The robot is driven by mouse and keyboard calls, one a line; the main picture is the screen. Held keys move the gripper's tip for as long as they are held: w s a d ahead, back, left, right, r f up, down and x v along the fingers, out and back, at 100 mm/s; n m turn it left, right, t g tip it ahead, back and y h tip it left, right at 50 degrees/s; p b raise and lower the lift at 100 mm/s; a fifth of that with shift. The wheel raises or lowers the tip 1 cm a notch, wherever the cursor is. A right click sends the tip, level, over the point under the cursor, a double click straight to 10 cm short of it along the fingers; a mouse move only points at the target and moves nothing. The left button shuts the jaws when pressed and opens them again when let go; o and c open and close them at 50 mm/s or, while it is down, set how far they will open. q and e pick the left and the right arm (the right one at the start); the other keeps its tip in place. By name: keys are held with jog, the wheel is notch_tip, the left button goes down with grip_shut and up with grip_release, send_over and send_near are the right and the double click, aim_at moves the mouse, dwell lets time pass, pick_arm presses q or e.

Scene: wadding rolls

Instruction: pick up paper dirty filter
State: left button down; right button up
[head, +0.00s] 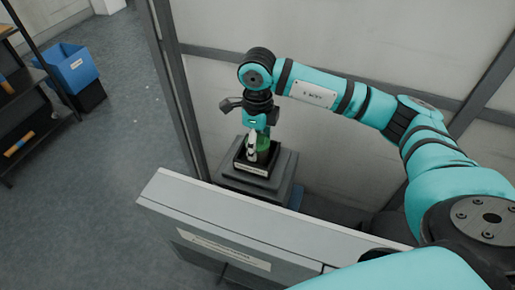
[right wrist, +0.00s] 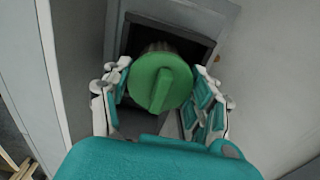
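The filter shows as a round green cap with a raised bar (right wrist: 160,82) in the right wrist view, above a ribbed dark body. It sits in a dark square opening (right wrist: 207,45). My right gripper (right wrist: 160,100) is spread open with one finger on each side of the cap; I cannot tell whether either finger touches it. In the head view the right gripper (head: 258,145) points down over a black labelled holder (head: 257,168), with the green part (head: 264,143) partly hidden behind a finger. My left gripper is not in view.
The holder stands on a grey stepped pedestal (head: 230,180) close to the wall panels. A long light-grey cabinet or barrier (head: 240,222) lies in front. A blue bin (head: 72,66) and a shelf (head: 25,110) stand at the left. The floor between is clear.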

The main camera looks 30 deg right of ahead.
jog(key=c, duration=0.6)
jog(key=shift+r, duration=0.1)
